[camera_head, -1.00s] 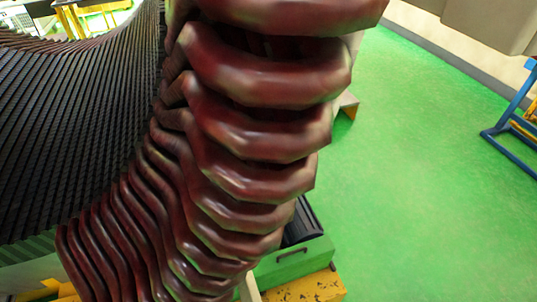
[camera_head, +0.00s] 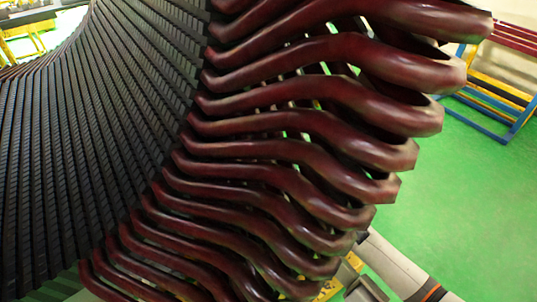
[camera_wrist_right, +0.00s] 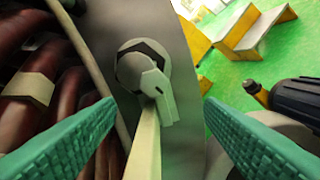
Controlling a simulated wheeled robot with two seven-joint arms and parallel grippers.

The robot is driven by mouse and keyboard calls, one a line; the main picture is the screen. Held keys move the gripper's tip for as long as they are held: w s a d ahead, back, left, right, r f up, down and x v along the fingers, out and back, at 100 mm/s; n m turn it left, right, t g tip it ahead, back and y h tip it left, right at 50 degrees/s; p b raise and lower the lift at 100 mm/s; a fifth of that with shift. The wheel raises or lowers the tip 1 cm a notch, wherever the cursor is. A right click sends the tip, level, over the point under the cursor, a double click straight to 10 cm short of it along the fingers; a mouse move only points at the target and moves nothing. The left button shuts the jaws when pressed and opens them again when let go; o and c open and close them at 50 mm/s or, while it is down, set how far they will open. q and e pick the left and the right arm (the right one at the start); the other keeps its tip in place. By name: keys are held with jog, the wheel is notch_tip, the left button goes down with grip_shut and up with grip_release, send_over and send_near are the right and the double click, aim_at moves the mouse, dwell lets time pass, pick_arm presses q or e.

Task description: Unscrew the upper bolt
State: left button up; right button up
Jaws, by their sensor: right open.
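In the right wrist view a bolt (camera_wrist_right: 142,66) sits on a grey plate (camera_wrist_right: 181,85). It has a round grey head, a dark angular ring around it and a light grey two-lobed tab at its lower right. A pale strip (camera_wrist_right: 146,150) runs down from it. My right gripper (camera_wrist_right: 159,106) is open. Its green ridged fingers stand left and right of the bolt, with the bolt beyond and between the tips. I see no contact. The bolt does not show in the head view, and whether it is the upper one cannot be told. My left gripper is not in view.
Dark red winding bars (camera_head: 290,150) fan out from the black stator core (camera_head: 70,150) and fill the head view. My right arm shows at lower right. A black-handled tool (camera_wrist_right: 304,98) is at right in the wrist view. Green floor (camera_head: 470,190) and a coloured rack (camera_head: 500,95) lie beyond.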

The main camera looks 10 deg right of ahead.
jog(key=x, duration=1.2)
jog(key=shift+a+r, duration=0.25)
jog(key=shift+r, duration=0.15)
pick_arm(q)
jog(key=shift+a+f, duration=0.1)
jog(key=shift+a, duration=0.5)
pick_arm(e)
jog(key=shift+s, duration=0.1)
jog(key=c, duration=1)
jog(key=shift+o, duration=0.2)
jog(key=shift+n, duration=0.3)
